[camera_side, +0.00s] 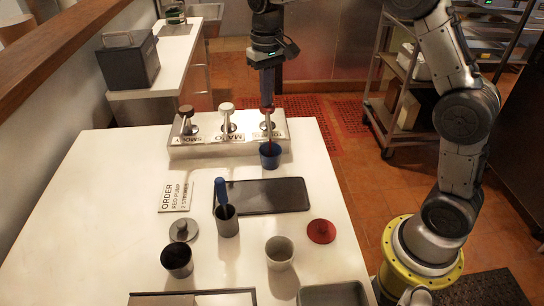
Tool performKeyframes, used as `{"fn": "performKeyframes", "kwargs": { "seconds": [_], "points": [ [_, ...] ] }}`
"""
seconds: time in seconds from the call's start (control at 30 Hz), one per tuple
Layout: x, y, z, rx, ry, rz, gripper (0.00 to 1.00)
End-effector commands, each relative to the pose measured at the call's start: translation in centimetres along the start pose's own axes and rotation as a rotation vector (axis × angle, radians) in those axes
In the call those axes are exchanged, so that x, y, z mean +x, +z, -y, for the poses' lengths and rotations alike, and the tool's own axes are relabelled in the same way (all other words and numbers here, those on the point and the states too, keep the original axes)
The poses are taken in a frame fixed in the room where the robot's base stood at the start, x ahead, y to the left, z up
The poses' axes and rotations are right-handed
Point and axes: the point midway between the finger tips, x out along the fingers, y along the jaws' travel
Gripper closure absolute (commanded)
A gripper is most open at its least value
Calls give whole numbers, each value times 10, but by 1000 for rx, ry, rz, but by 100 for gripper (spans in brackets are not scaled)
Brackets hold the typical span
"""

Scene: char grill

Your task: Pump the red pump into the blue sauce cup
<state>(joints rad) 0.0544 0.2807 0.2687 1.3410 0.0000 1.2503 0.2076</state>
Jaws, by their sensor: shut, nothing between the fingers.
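The red pump (269,111) is the rightmost of three pumps on a metal dispenser box (200,152) at the back of the white table. My gripper (267,98) points straight down with shut fingers directly over the red pump's head. It appears to touch the head, but the contact is too small to be sure. The blue sauce cup (270,160) stands upright in front of the box, below the red pump's spout. A thin red streak (269,145) shows between the spout and the cup. The cup's inside is hard to make out.
A brown-topped pump (186,110) and a white-topped pump (225,107) stand to the left. A card (178,197) reads "ORDER RED PUMP 2 STROKES". A dark tray (267,196), a cup holding a blue-handled tool (227,222), and other cups and lids lie nearer the front.

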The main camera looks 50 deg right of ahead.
Motion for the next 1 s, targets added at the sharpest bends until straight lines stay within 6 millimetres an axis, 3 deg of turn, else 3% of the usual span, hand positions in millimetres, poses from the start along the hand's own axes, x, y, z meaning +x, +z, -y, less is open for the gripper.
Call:
{"fn": "performKeyframes", "kwargs": {
  "seconds": [0.5,1.0],
  "points": [
    [19,0,0,0,1,4,100],
    [15,0,0,0,1,5,100]
  ]
}}
